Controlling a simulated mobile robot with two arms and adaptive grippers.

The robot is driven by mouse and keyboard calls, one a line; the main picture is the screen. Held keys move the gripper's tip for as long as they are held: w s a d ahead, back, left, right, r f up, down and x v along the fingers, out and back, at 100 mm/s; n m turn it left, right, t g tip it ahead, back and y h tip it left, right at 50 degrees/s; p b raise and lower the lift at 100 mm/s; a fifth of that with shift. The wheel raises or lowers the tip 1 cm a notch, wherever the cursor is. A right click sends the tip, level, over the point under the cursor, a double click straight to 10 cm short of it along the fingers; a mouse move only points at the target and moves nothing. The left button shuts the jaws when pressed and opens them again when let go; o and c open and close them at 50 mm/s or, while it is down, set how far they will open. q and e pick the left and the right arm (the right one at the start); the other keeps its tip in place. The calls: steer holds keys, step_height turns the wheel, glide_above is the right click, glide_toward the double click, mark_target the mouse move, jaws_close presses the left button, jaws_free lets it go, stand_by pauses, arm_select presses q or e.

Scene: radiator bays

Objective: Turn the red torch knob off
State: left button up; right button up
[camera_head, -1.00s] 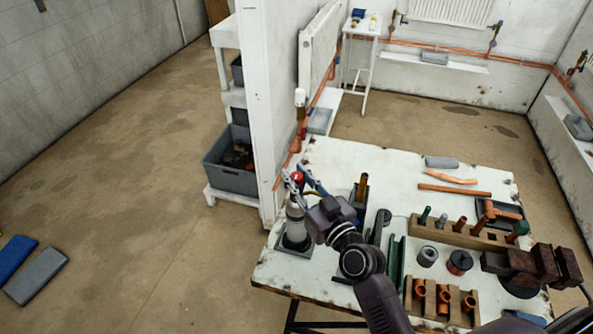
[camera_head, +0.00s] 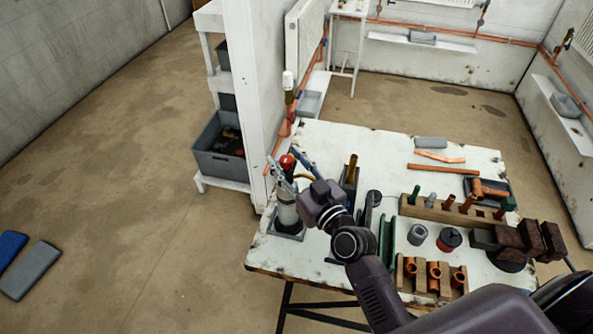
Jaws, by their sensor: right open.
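The red torch knob (camera_head: 287,162) shows on top of the torch, whose grey-white cylinder (camera_head: 286,208) stands upright in a dark square base at the left edge of the white workbench (camera_head: 335,140). My right gripper (camera_head: 291,168) is open, with one finger to the left of the red knob and the other to its right. The knob lies between the fingers in this view; I cannot tell whether they touch it. The gripper's body hides part of the torch's right side. My left gripper is not in view.
A wooden rack (camera_head: 450,213) with fittings, a block with copper elbows (camera_head: 433,278) and a grey roll (camera_head: 417,234) crowd the bench's right side. A dark holder with a brass-coloured tube (camera_head: 352,168) stands just right of the torch. A white post (camera_head: 255,90) rises behind left.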

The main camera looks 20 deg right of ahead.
steer(key=s+d, duration=0.2)
steer(key=s, duration=0.9)
steer(key=shift+s, duration=0.25)
